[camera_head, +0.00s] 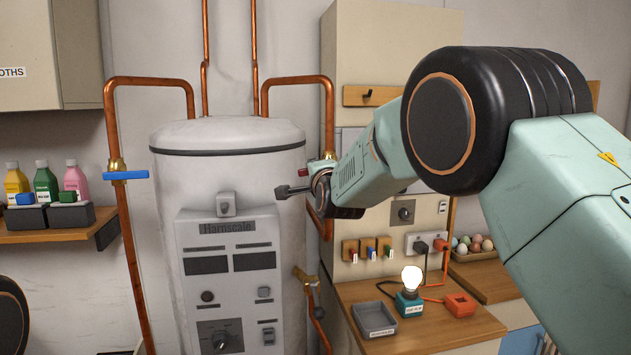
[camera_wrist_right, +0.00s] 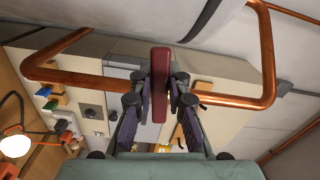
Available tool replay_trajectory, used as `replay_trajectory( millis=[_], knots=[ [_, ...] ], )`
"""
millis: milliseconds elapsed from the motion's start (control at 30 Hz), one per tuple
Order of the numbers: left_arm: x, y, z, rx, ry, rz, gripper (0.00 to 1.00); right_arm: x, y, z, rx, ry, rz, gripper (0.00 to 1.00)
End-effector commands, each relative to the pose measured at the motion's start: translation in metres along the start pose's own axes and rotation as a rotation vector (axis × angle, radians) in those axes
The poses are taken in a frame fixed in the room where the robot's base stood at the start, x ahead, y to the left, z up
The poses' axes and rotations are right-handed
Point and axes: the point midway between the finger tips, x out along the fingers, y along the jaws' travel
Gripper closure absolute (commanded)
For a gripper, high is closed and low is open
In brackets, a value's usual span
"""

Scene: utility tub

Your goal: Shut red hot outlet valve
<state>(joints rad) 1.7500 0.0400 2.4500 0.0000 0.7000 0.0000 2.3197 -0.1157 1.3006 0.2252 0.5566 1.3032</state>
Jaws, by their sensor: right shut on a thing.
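The red valve handle (camera_wrist_right: 160,84) shows in the right wrist view as a long bar between the two fingers of my right gripper (camera_wrist_right: 161,100), which is shut on it. In the head view my right gripper (camera_head: 299,187) is at the right side of the white boiler (camera_head: 228,140), by the right copper pipe (camera_head: 329,110). My left gripper is not in view.
A blue lever (camera_head: 126,175) lies crosswise on the left copper pipe (camera_head: 133,260). A brass side valve (camera_head: 306,281) is low on the boiler. A wooden counter (camera_head: 440,335) holds a grey tray (camera_head: 374,319) and a lit bulb (camera_head: 412,278). Bottles stand on a left shelf (camera_head: 45,236).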

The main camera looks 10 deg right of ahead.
Motion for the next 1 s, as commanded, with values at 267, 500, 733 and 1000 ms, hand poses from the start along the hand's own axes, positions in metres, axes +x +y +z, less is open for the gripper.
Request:
replay_trajectory(
  millis=[267,500,733,1000],
  knots=[
    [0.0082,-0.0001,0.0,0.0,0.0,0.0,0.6,0.0001,-0.0066,-0.0008,0.127,0.001,-0.003,1.0],
    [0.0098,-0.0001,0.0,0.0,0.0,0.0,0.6,0.0002,-0.0088,-0.0013,0.169,0.001,-0.003,1.0],
    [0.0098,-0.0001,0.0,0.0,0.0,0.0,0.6,0.0002,-0.0096,-0.0015,0.176,0.002,-0.003,1.0],
    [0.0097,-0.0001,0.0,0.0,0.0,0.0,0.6,0.0002,-0.0099,-0.0016,0.175,0.002,-0.004,0.77]
  ],
)
